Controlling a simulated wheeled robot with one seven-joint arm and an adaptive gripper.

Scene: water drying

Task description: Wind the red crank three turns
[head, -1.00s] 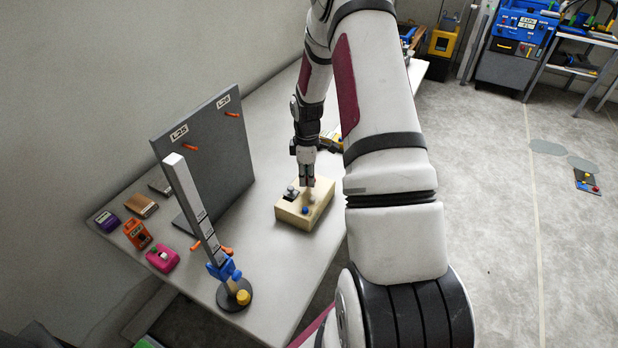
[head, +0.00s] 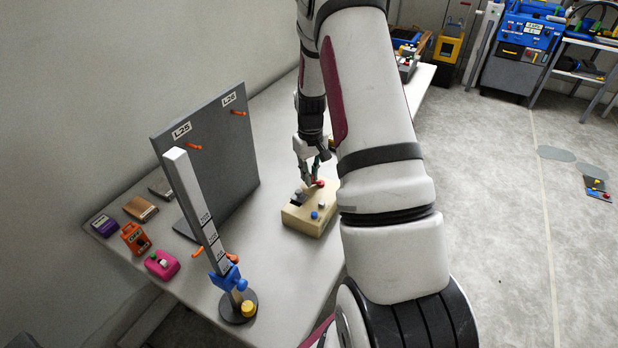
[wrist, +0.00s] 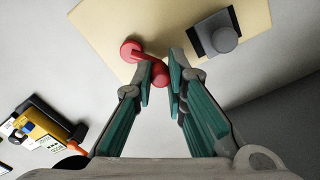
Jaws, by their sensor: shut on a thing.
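The red crank (wrist: 131,50) is on a pale wooden box (head: 305,222). In the wrist view its arm runs from a round red hub to a red handle knob (wrist: 159,76). The knob sits between the teal pads of my gripper (wrist: 160,80), which is shut on it. In the head view my gripper (head: 311,183) is tilted at the far side of the box, and a red part of the crank (head: 320,184) shows beside the fingers. The rest of the crank is hidden there.
A grey knob on a dark square base (wrist: 224,39) and a blue button (head: 314,215) are also on the box. A grey upright panel (head: 215,150) and a white post on a round stand (head: 190,200) stand left. Table (head: 265,270) is clear in front.

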